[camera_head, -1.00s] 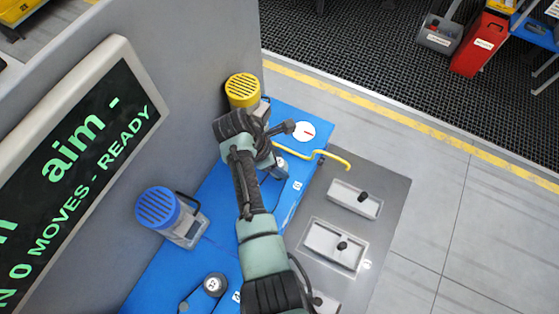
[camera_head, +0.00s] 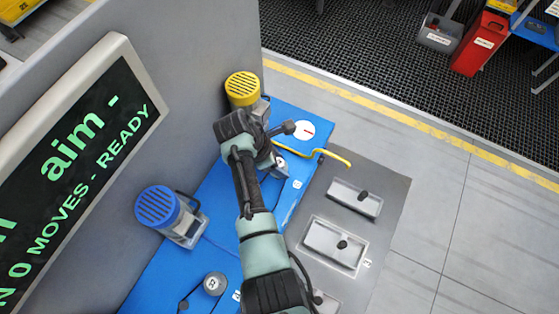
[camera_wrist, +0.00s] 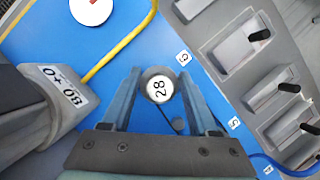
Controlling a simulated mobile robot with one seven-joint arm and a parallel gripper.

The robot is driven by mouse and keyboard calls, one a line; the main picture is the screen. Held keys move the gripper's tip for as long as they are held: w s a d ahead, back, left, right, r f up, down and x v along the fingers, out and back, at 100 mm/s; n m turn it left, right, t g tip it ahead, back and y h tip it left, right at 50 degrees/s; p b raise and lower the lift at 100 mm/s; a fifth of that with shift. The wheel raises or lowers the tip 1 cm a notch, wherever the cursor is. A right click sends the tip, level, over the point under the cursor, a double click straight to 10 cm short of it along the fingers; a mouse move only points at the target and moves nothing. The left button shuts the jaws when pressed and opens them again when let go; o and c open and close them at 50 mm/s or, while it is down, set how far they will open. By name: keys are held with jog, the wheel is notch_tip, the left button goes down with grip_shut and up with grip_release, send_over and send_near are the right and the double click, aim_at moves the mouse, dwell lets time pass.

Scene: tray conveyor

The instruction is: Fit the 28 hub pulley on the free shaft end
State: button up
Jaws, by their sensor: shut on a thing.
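The 28 hub pulley (camera_wrist: 159,88) is a round dark-rimmed disc with a white face marked "28", seen in the wrist view between my fingers. My gripper (camera_wrist: 159,92) is shut on it, one finger on each side. It is over the blue board (camera_wrist: 125,35), beside the grey motor block (camera_wrist: 50,125). In the head view, my arm hides most of the gripper, and a pale round face (camera_head: 281,163) shows beside the arm. A small dark roller (camera_wrist: 178,124) shows just below the pulley. The shaft end is hidden; I cannot tell whether the pulley sits on it.
A yellow-capped motor (camera_head: 243,90) stands behind my gripper. A blue-capped motor (camera_head: 157,208) and another pulley (camera_head: 214,284) are at left. Grey trays with black knobs (camera_head: 362,196) lie right.

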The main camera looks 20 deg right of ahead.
jog(key=shift+f+b, duration=1.3)
jog(key=shift+f, duration=0.5)
jog(key=o, duration=1.5)
jog(key=b+v, duration=0.1)
jog(key=v, duration=1.2)
jog(key=shift+w, duration=0.1)
